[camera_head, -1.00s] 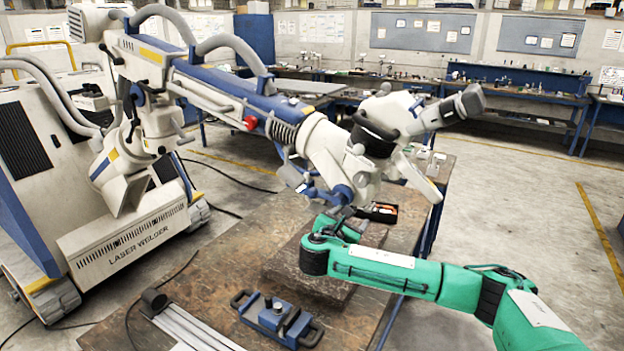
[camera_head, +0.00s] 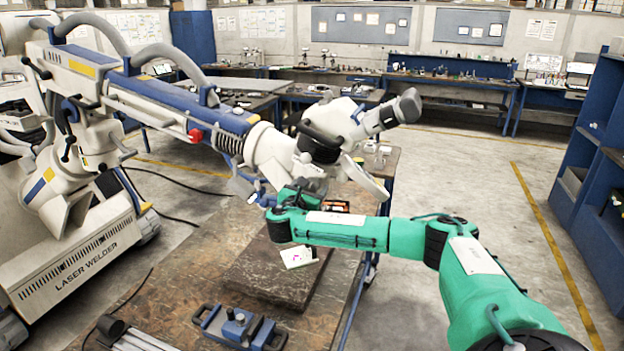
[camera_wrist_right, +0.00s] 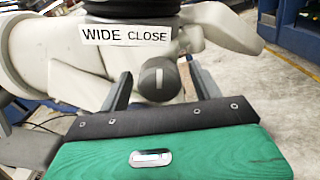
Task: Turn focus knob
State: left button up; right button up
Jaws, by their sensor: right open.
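The focus knob (camera_wrist_right: 158,80) is a dark grey round knob with a white line. It sticks out of the white scope head, below a "WIDE CLOSE" label (camera_wrist_right: 126,35), in the right wrist view. My right gripper (camera_wrist_right: 157,70) is open, with one finger on each side of the knob. I cannot tell whether either finger touches it. In the head view, the scope head (camera_head: 318,140) hangs at the end of the white and blue arm, and my green right arm reaches its underside. The knob is not clear there. My left gripper is not in view.
A brown block (camera_head: 262,276) lies on the worn table (camera_head: 180,265) below, with a pale card (camera_head: 298,256) on it. A blue clamp-like fixture (camera_head: 238,326) is at the front. The laser welder (camera_head: 75,265) stands left. Open floor (camera_head: 470,180) lies right.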

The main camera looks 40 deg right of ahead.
jog(key=shift+x, duration=0.9)
jog(key=c, duration=1)
jog(key=shift+f, duration=0.1)
